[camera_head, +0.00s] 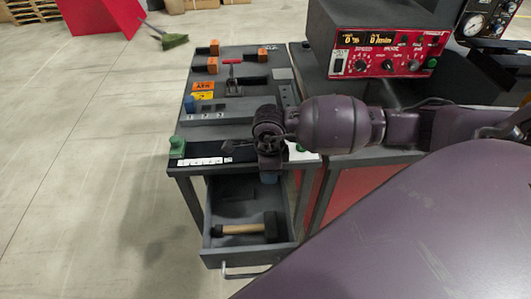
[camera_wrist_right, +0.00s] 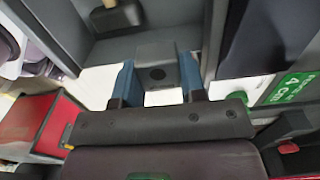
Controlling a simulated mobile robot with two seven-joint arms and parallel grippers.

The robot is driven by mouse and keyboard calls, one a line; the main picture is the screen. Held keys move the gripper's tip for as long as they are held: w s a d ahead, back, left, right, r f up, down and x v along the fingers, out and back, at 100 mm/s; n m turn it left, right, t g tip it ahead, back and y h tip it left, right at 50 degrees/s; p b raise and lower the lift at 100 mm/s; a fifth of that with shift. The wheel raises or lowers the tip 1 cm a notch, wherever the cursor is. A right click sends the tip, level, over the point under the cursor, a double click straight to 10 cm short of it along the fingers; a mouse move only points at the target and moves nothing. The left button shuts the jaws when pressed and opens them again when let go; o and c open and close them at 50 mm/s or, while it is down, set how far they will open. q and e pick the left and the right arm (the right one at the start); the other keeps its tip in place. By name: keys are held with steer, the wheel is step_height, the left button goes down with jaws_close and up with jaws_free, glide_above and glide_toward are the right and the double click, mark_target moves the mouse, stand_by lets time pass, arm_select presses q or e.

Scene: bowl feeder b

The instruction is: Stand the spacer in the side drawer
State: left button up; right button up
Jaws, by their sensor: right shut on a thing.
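The open side drawer (camera_head: 210,243) juts out under the workbench's front in the head view; it also shows at the top of the wrist view (camera_wrist_right: 180,25). A mallet with a wooden handle (camera_head: 242,229) lies inside, near its front. My right gripper (camera_head: 268,178) hangs over the back part of the drawer, at the bench's front edge. In the wrist view its blue fingers are shut on a grey block with a dark round hole, the spacer (camera_wrist_right: 157,54). In the head view the gripper hides the spacer. My left gripper is not in view.
A controller with a red panel (camera_head: 390,62) stands to the right. The drawer floor behind the mallet looks clear.

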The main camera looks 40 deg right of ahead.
step_height(320, 180, down, 13)
steer(key=shift+r+b, duration=0.2)
steer(key=shift+b, duration=0.7)
steer(key=shift+f, duration=0.15)
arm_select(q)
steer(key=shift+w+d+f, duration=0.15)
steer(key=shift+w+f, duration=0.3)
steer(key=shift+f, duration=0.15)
arm_select(e)
steer(key=shift+f, duration=0.3)
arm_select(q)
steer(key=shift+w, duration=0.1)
arm_select(e)
steer(key=shift+f, duration=0.2)
arm_select(q)
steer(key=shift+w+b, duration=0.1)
steer(key=shift+b, duration=0.2)
